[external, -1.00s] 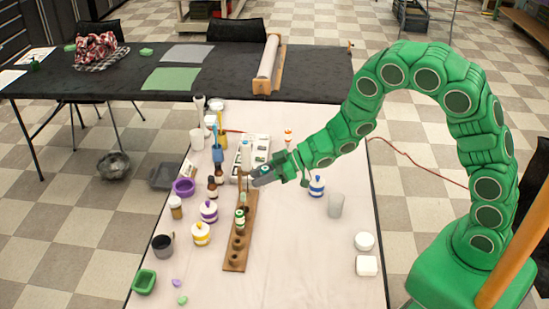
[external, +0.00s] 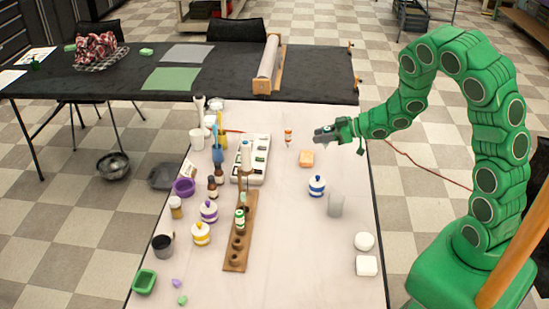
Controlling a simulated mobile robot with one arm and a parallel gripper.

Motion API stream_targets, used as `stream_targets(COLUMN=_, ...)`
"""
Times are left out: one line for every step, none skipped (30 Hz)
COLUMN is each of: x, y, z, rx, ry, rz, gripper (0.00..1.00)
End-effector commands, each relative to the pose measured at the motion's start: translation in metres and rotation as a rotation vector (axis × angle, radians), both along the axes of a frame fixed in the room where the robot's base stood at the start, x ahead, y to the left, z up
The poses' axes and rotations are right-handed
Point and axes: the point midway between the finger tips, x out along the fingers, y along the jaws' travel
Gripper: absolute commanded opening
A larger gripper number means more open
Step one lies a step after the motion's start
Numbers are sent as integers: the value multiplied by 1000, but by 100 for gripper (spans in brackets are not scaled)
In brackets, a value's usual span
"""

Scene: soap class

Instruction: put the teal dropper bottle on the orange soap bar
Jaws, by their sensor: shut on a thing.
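The orange soap bar (external: 306,158) lies flat on the pale table, right of the white tray. My gripper (external: 324,136) is above the table, behind and slightly right of the soap bar in the picture, apart from it. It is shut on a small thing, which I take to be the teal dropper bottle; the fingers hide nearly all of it. The wooden rack (external: 236,252) stands left of centre with a green-labelled bottle (external: 240,219) in it.
A small orange-and-white bottle (external: 288,138) stands left of the soap bar. A blue-and-white jar (external: 316,186) and a clear grey cup (external: 335,204) stand in front of it. The white tray (external: 262,175) is to the left. The table's middle right is clear.

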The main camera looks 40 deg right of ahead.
Motion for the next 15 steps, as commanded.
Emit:
stream_targets(x=-2, y=-12, z=1, rx=-1, ry=-1, rz=-19, gripper=5)
stream_targets(x=-3, y=-18, z=2, rx=-1, ry=0, rz=-28, gripper=5)
stream_targets(x=-4, y=-24, z=3, rx=-1, ry=-1, rz=-37, gripper=5)
stream_targets(x=-5, y=-29, z=3, rx=-1, ry=-1, rz=-44, gripper=5)
stream_targets(x=-6, y=-33, z=3, rx=-1, ry=-1, rz=-50, gripper=5)
stream_targets(x=-7, y=-37, z=4, rx=-1, ry=-2, rz=-57, gripper=5)
stream_targets(x=-7, y=-39, z=4, rx=-1, ry=-2, rz=-61, gripper=5)
stream_targets(x=-8, y=-41, z=4, rx=-1, ry=-2, rz=-64, gripper=5)
stream_targets(x=-8, y=-43, z=5, rx=0, ry=-1, rz=-68, gripper=5)
stream_targets(x=-8, y=-45, z=4, rx=0, ry=-1, rz=-69, gripper=5)
stream_targets(x=-7, y=-45, z=4, rx=0, ry=-1, rz=-70, gripper=5)
stream_targets(x=-6, y=-46, z=3, rx=0, ry=-1, rz=-71, gripper=5)
stream_targets(x=-4, y=-46, z=1, rx=0, ry=0, rz=-72, gripper=5)
stream_targets(x=-1, y=-46, z=0, rx=1, ry=1, rz=-71, gripper=5)
stream_targets(x=3, y=-46, z=-3, rx=2, ry=1, rz=-70, gripper=5)
